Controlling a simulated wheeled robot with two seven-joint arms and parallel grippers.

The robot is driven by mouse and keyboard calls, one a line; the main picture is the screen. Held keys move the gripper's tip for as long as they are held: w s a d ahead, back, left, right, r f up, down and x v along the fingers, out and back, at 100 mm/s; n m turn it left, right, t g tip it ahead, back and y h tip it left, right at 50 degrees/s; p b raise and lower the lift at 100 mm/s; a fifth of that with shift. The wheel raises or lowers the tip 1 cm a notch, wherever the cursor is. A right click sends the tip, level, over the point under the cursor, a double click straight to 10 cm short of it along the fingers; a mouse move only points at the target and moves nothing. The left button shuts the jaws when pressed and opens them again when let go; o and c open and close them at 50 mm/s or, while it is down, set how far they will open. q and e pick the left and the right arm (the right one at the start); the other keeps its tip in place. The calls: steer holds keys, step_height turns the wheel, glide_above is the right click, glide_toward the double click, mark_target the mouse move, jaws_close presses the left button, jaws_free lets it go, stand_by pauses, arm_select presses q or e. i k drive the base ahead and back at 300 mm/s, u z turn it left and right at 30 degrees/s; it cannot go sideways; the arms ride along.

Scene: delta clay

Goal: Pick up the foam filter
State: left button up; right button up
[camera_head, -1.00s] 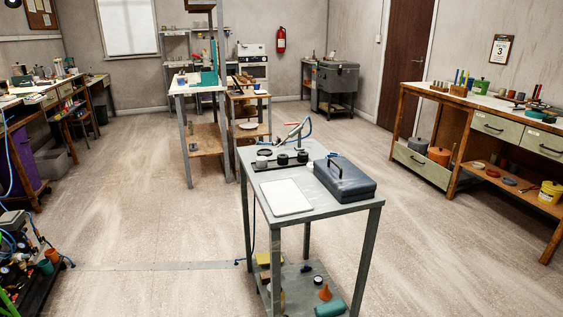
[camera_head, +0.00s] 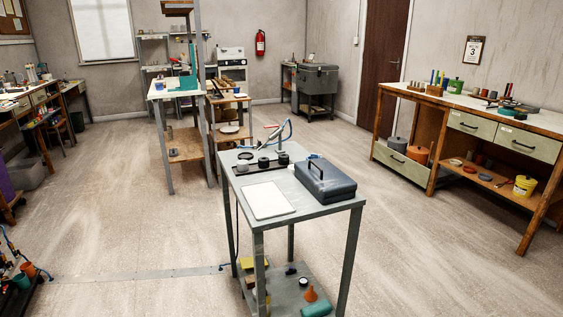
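I cannot tell for sure which thing is the foam filter. Small dark round pieces stand in a row at the back of the grey metal table (camera_head: 330,208), among them a black cylinder (camera_head: 263,163) and another black cylinder (camera_head: 283,159). On the table's lower shelf lie a yellow block (camera_head: 254,262), an orange funnel (camera_head: 311,294) and a green roll (camera_head: 317,310), partly cut by the frame edge. Neither of my grippers is in view.
A dark case (camera_head: 326,182) and a white board (camera_head: 268,200) lie on the grey table. A wooden workbench (camera_head: 393,96) stands along the right wall. A shelving unit (camera_head: 187,150) stands behind. The floor around the table is open.

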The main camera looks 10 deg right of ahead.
mark_target(242, 165)
steer(key=u, duration=1.05)
steer(key=i, duration=1.75)
steer(key=z, duration=0.5)
